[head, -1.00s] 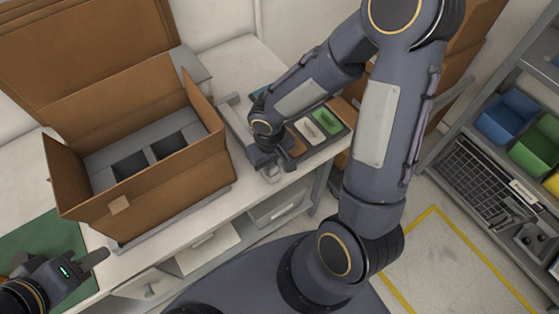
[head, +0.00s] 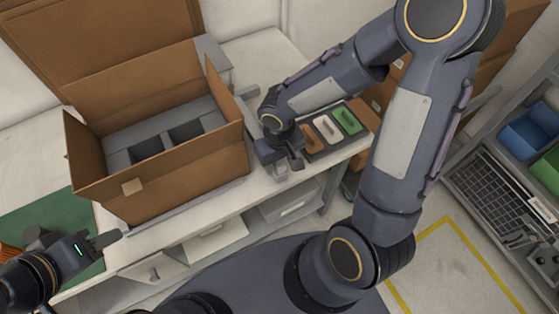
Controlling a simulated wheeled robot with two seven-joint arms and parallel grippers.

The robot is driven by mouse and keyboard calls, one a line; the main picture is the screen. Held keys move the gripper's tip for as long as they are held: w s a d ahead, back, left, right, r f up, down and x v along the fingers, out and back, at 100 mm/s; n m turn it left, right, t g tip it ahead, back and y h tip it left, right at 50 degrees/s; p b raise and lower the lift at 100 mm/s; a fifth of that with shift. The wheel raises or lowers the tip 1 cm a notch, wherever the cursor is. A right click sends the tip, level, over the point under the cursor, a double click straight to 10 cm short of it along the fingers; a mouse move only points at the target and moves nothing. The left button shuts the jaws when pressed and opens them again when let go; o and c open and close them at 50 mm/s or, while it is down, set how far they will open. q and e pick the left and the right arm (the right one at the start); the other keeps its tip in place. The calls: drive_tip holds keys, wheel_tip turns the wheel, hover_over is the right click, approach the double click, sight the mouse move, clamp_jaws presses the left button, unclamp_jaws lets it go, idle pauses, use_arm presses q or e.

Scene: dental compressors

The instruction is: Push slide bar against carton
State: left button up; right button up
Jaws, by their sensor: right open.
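The open brown carton (head: 185,172) stands on the white bench, with grey inserts inside. The slide bar (head: 246,93) is a grey strip just right of the carton; its far end shows, and my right gripper and forearm hide much of it. I cannot tell whether it touches the carton. My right gripper (head: 284,160) points down over the near part of the bar, close to the carton's right side, with its jaws open. My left gripper (head: 106,240) is at the lower left, in front of the carton and above the green mat's edge; its jaw opening is unclear.
A dark tray (head: 345,149) with orange, white and green pieces lies right of my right gripper. A green mat (head: 40,217) covers the bench's left end. Drawers (head: 215,240) are under the bench. A shelf with blue and green bins (head: 528,130) stands at the right.

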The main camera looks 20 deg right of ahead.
wheel_tip(320, 180, up, 7)
drive_tip(key=shift+r+p, duration=0.1)
drive_tip(key=shift+p, duration=0.2)
